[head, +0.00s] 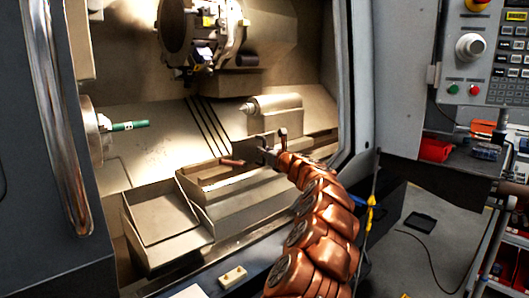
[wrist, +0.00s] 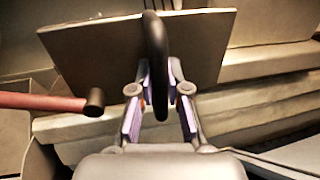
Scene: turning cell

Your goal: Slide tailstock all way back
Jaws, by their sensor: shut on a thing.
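The tailstock (head: 278,109) is a pale, rounded block with its pointed centre (head: 247,108) facing left, in the right part of the lathe's interior. My gripper (head: 271,152) is low in front of it. In the wrist view my gripper (wrist: 159,88) has its two fingers on either side of a dark upright handle (wrist: 155,40) and is shut on it. The handle stands in front of a flat tan plate (wrist: 95,55). A reddish rod with a dark end (wrist: 45,102) sticks in from the left there, apart from the fingers. How the handle joins the tailstock is hidden.
At the left, the chuck (head: 98,130) holds a green bar (head: 130,126). The tool turret (head: 200,35) hangs above. An open tray (head: 160,215) lies low in front. The door edge (head: 357,80) and control panel (head: 490,55) stand right of my arm.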

